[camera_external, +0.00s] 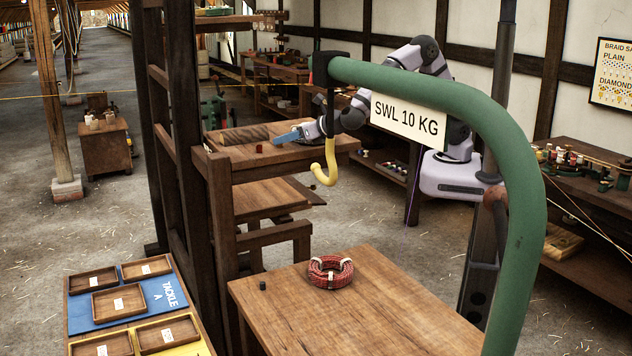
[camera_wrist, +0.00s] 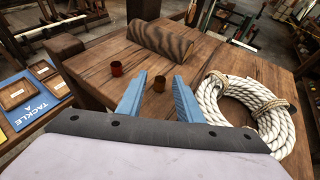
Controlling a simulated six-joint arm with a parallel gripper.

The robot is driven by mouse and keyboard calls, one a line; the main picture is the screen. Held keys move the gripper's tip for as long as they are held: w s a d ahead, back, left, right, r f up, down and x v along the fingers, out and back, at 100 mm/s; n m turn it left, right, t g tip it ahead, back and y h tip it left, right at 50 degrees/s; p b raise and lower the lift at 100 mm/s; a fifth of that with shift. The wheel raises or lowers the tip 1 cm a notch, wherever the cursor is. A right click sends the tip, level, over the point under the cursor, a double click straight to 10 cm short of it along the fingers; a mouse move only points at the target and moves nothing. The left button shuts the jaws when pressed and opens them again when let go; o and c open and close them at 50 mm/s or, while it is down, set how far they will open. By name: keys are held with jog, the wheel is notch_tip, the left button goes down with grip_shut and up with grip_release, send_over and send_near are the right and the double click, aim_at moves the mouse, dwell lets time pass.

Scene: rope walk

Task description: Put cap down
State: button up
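Two small round cap-like pieces stand on a wooden table in the wrist view: a reddish one (camera_wrist: 116,68) left of my fingers and a brown one (camera_wrist: 159,84) seen between them. The reddish one also shows in the external view (camera_external: 259,147). I cannot tell which is the task's cap. My gripper (camera_wrist: 160,76) is open, its blue fingers apart with a gap on both sides of the brown piece. In the external view my gripper (camera_external: 281,139) is just above the table top (camera_external: 225,154). A dark small cylinder (camera_external: 262,285) stands on the nearer table.
A yellow hook (camera_external: 325,168) hangs from a green arm (camera_external: 450,100). A red rope coil (camera_external: 330,272) lies on the near table beside labelled trays (camera_external: 118,302).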

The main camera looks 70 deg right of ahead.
jog(key=b+v, duration=0.2)
jog(key=v, duration=0.9)
jog(key=s+d+f+m+g+y, duration=0.1)
jog(key=s+d+f+m+g, duration=0.1)
jog(key=s+f+m+g, duration=0.55)
jog(key=s+d+f+m+g, duration=0.2)
jog(key=s+f+m+g, duration=0.1)
jog(key=s+f+m, duration=0.8)
jog(key=s+d+f+m+g+y, duration=0.2)
jog(key=s+d+f+m+g, duration=0.15)
jog(key=d+m, duration=0.35)
jog(key=w+d+r+m+t, duration=0.1)
jog(key=d+m, duration=0.6)
jog(key=d, duration=0.4)
jog(key=shift+w+r, duration=0.35)
jog(key=shift+r, duration=0.05)
jog(key=shift+m, duration=0.25)
